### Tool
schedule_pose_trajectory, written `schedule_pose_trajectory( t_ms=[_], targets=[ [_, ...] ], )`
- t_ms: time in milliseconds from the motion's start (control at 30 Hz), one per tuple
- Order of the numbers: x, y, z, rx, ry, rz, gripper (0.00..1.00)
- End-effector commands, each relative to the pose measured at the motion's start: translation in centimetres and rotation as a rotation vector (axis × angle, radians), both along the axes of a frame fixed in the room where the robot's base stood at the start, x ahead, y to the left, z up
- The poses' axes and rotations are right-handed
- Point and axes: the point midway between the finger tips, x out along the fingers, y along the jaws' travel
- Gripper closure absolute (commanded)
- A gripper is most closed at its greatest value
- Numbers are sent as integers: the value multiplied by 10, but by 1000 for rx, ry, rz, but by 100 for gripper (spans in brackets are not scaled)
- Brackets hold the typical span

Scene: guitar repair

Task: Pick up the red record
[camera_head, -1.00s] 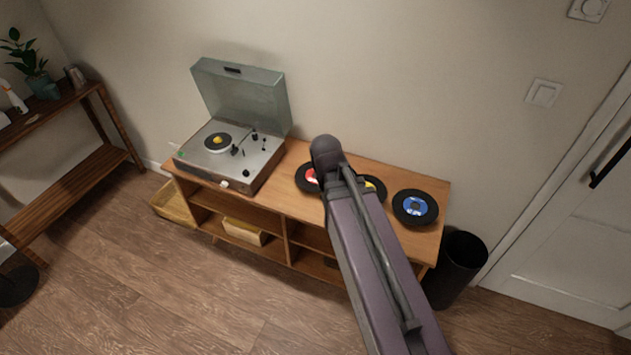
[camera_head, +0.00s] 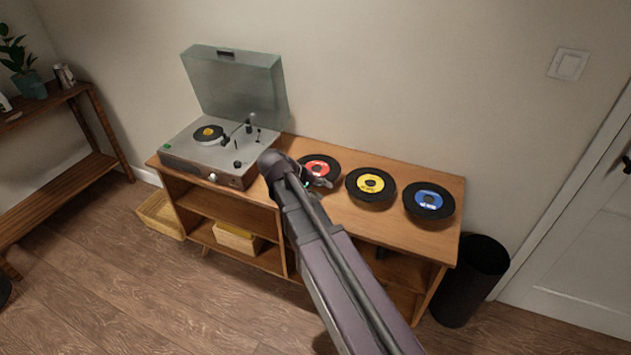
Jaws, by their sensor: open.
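The red record (camera_head: 321,164), black with a red label, lies flat on the wooden cabinet top, just right of the record player. My gripper (camera_head: 320,184) shows only in part behind the end of my arm, at the near edge of the red record. It is open and holds nothing that I can see. Whether its fingers touch the record cannot be told.
A yellow-label record (camera_head: 371,184) and a blue-label record (camera_head: 428,200) lie to the right on the cabinet (camera_head: 390,227). The record player (camera_head: 218,146) stands at left with its lid (camera_head: 236,88) raised. A black bin (camera_head: 470,281) stands right of the cabinet.

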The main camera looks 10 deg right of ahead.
Motion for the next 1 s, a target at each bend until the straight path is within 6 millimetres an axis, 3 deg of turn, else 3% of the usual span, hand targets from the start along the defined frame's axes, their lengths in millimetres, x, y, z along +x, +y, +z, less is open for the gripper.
schedule_pose_trajectory(
  t_ms=[33, 200, 567, 1000],
  targets=[
    [9, 4, -16, -31, -5, 7, 56],
    [28, 14, -33, -144, -24, 30, 56],
    [66, 46, -63, -379, -80, 72, 56],
    [103, 101, -92, -648, -171, 112, 56]
  ],
)
